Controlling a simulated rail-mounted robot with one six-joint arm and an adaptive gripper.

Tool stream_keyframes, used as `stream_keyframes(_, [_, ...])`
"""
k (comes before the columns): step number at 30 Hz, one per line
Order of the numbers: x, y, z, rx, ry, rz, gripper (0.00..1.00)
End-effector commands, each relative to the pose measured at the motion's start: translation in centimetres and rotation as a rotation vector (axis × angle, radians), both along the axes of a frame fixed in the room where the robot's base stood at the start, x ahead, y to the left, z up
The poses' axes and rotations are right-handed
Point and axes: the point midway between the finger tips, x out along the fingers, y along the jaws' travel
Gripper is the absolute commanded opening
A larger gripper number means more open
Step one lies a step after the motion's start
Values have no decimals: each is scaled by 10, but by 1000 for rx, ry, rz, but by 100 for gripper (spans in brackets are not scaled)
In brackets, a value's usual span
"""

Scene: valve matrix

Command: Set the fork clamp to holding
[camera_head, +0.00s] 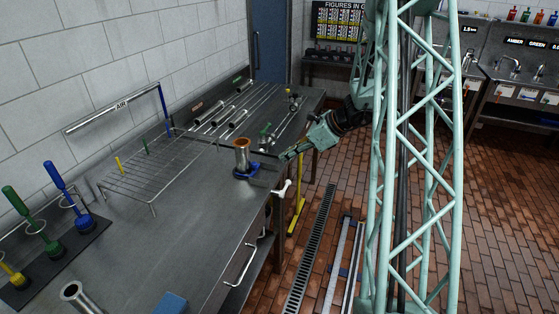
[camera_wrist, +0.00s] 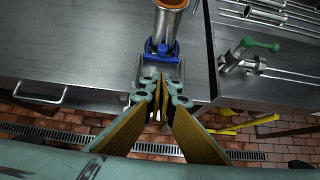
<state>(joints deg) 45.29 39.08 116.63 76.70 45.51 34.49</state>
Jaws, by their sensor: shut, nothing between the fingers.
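The fork clamp (camera_head: 247,171) is a blue fork at the foot of an upright metal cylinder (camera_head: 242,156) with a copper-coloured top. It stands near the front edge of the steel bench. In the wrist view the blue fork clamp (camera_wrist: 161,50) sits against the base of the cylinder (camera_wrist: 167,23), on a metal plate (camera_wrist: 170,73). My gripper (camera_head: 284,156) is at the bench edge, just right of the clamp. In the wrist view my gripper (camera_wrist: 160,97) is shut and empty, with its tips over the near end of the plate. The tips hide part of the plate; contact cannot be told.
A wire rack (camera_head: 150,170) stands left on the bench (camera_head: 175,235). Blue, green and yellow handled tools (camera_head: 70,195) stand further left. A green-handled valve (camera_wrist: 248,55) lies right of the clamp. A white handle (camera_head: 281,188) projects at the bench edge. The bench between rack and clamp is clear.

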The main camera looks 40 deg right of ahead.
Motion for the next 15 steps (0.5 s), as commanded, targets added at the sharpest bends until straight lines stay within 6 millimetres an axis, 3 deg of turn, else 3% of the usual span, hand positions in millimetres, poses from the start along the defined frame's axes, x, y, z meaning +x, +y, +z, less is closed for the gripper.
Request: stream_keyframes(15, [-9,-6,10,-1,0,1,0])
